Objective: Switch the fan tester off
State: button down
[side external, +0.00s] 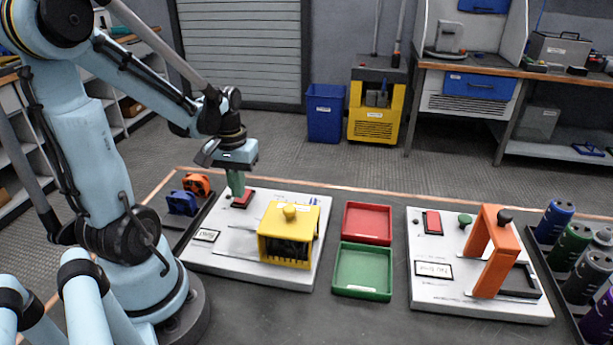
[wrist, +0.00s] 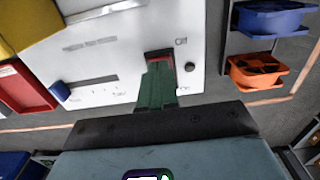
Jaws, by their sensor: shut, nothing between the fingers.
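The fan tester (side external: 196,262) is the white board at left with a yellow housing (side external: 290,228) on it. In the wrist view the white board (wrist: 120,60) shows with part of the yellow housing (wrist: 25,22). Its red switch (side external: 243,199) sits near the back left; in the wrist view the switch (wrist: 159,55) shows beyond my fingertips. My gripper (side external: 237,192) is shut, its green fingers pointing down at the switch. In the wrist view my gripper (wrist: 158,66) covers the near part of the switch; I cannot tell whether it touches.
Orange (side external: 197,184) and blue (side external: 182,203) fans stand in a rack at left. A red tray (side external: 367,222) and a green tray (side external: 362,270) lie right of the tester. Another white board (side external: 430,292) with an orange frame (side external: 490,255) stands further right, beside several cylinders.

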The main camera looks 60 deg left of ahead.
jog(key=shift+f, duration=0.75)
dwell(0.3)
jog(key=shift+r, duration=3.55)
jog(key=w+d+r+m+t, duration=0.1)
jog(key=w+d+m+t, duration=0.1)
jog(key=d, duration=0.3)
jog(key=w+d+r+m+t, duration=0.1)
jog(key=w+d+m+t, duration=0.1)
jog(key=d+m, duration=0.2)
jog(key=w+d+m+t, duration=0.2)
jog(key=d+m+t, duration=0.1)
jog(key=d, duration=0.5)
jog(key=shift+w+d+r, duration=0.25)
jog(key=shift+w+r, duration=0.05)
jog(key=shift+r, duration=0.1)
